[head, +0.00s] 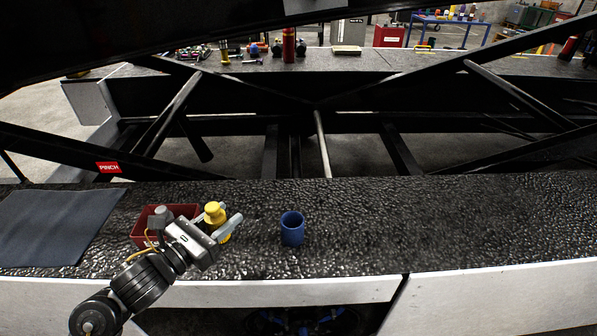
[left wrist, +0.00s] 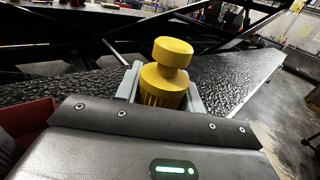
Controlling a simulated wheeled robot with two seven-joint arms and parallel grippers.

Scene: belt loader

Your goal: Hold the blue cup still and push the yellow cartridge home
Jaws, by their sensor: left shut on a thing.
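The blue cup (head: 292,229) stands upright on the black textured deck, right of my left gripper and apart from it. The yellow cartridge (head: 215,214) is between the fingers of my left gripper (head: 220,224), which is shut on it. In the left wrist view the cartridge (left wrist: 166,75) stands upright between the two grey fingers, with its round knob on top and ribbed body below. Its lower end is hidden behind the gripper body. The blue cup does not show in the left wrist view. My right gripper is in neither view.
A dark red bin (head: 150,226) stands just behind and left of my left gripper; its wall also shows in the left wrist view (left wrist: 25,117). A dark mat (head: 60,225) lies at far left. Black beams cross behind the deck. The deck right of the cup is clear.

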